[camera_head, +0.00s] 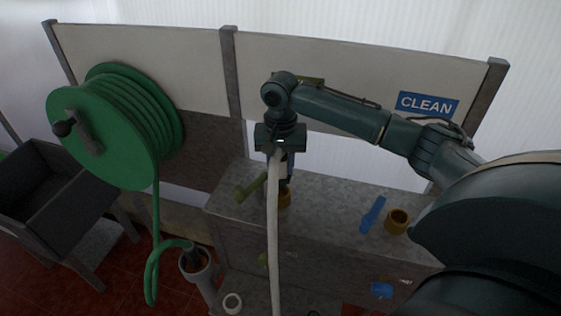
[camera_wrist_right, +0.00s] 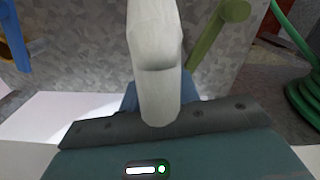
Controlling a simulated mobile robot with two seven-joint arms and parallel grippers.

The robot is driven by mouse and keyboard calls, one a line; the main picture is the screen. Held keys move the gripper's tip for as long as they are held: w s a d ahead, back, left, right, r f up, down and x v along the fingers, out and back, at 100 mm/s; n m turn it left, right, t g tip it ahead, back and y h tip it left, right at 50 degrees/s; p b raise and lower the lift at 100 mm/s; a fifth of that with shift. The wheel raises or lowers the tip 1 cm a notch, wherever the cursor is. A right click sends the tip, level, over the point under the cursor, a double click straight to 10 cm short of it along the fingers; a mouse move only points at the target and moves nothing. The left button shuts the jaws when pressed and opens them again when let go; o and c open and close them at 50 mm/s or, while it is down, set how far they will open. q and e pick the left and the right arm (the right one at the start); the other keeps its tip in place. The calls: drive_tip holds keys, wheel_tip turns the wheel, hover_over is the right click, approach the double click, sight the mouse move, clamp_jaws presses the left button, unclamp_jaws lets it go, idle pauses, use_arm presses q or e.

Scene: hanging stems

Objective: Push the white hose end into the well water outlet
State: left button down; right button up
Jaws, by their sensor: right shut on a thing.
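The white hose (camera_head: 273,225) runs up from the bottom of the head view to my right gripper (camera_head: 284,165), which is shut on it. In the right wrist view the pale hose (camera_wrist_right: 155,60) stands in front of my gripper (camera_wrist_right: 158,110). Just below the gripper in the head view is a brass-coloured fitting (camera_head: 285,198) on the grey counter, partly hidden by hose and fingers. An olive lever (camera_head: 250,188) is left of it. I cannot tell which fitting is the well water outlet. My left gripper is not in view.
A blue lever (camera_head: 373,215) and a second brass fitting (camera_head: 397,221) are farther right, below a blue CLEAN sign (camera_head: 427,104). A green hose reel (camera_head: 115,125) is at the left, its hose hanging to a grey pipe (camera_head: 196,268). A dark trough (camera_head: 60,205) is at far left.

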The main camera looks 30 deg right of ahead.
sight(281, 179)
drive_tip(key=shift+f, duration=2.25)
drive_tip(key=shift+f, duration=0.35)
drive_tip(key=o, duration=1.1)
drive_tip(key=shift+c, duration=0.2)
